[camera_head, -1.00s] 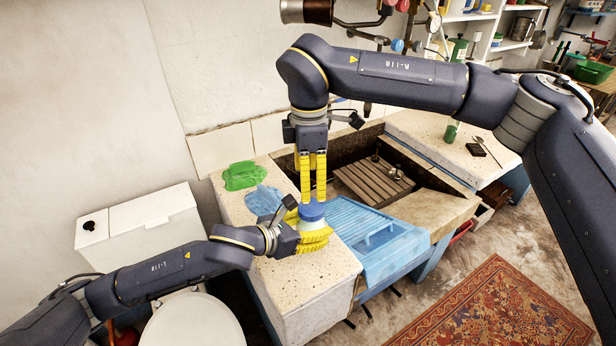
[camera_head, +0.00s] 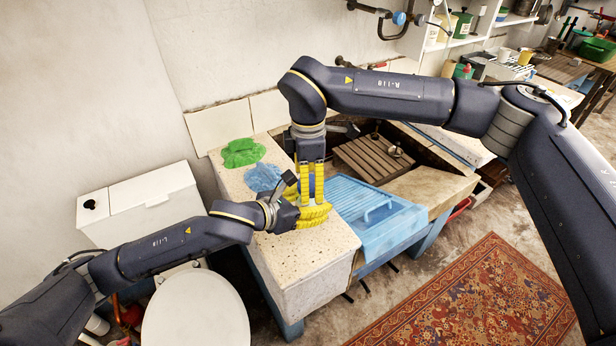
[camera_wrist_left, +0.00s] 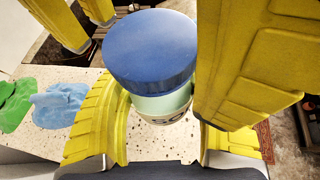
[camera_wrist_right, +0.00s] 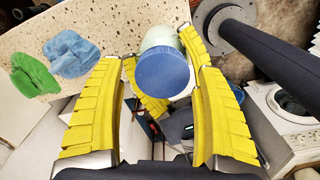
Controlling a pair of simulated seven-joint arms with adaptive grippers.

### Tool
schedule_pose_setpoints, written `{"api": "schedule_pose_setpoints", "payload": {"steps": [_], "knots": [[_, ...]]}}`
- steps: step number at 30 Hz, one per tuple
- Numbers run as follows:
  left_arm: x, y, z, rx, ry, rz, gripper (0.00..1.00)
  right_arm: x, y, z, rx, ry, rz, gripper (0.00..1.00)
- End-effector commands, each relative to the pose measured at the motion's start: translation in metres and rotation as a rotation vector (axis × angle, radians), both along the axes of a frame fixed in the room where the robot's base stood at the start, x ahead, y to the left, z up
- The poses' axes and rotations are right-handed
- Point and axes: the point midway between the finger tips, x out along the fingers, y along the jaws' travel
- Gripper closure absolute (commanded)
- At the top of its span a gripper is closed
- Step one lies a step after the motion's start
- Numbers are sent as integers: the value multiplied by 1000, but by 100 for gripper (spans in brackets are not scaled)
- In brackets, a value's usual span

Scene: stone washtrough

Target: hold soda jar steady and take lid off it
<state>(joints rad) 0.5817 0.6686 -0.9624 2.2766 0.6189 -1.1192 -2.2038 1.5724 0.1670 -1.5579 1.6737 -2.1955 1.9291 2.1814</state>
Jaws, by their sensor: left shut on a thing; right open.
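The soda jar stands upright on the speckled stone top (camera_head: 305,262). Its blue round lid (camera_wrist_left: 150,45) and pale body (camera_wrist_left: 168,102) show in the left wrist view. My left gripper (camera_head: 313,216) is shut on the jar body, with a yellow finger on each side below the lid. My right gripper (camera_head: 312,200) points down from above, open, with its fingers on either side of the lid. In the right wrist view the lid (camera_wrist_right: 162,73) sits on the jar (camera_wrist_right: 160,40) between the spread fingers. In the head view the fingers mostly hide the jar.
A green cloth (camera_head: 243,152) and a blue cloth (camera_head: 263,178) lie behind the jar on the stone. A blue ribbed drainer (camera_head: 375,215) stands to the right. The trough with a wooden grate (camera_head: 372,158) is behind it. The stone in front is clear.

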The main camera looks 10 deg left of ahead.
Motion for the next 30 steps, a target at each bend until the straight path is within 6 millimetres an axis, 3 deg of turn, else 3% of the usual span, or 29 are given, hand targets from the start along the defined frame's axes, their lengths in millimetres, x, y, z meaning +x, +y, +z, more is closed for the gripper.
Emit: {"api": "schedule_pose_setpoints", "payload": {"steps": [6,21,26,30], "knots": [[0,0,1,-1,-2,0,100,0,0,0,0,0,0,29],[0,-1,1,-2,-1,-2,100,1,0,0,1,-2,0,87],[-1,-1,1,-2,-1,-3,100,1,0,1,1,-3,64,87],[-1,-1,1,-3,0,-4,100,0,0,1,0,-6,283,88]]}}
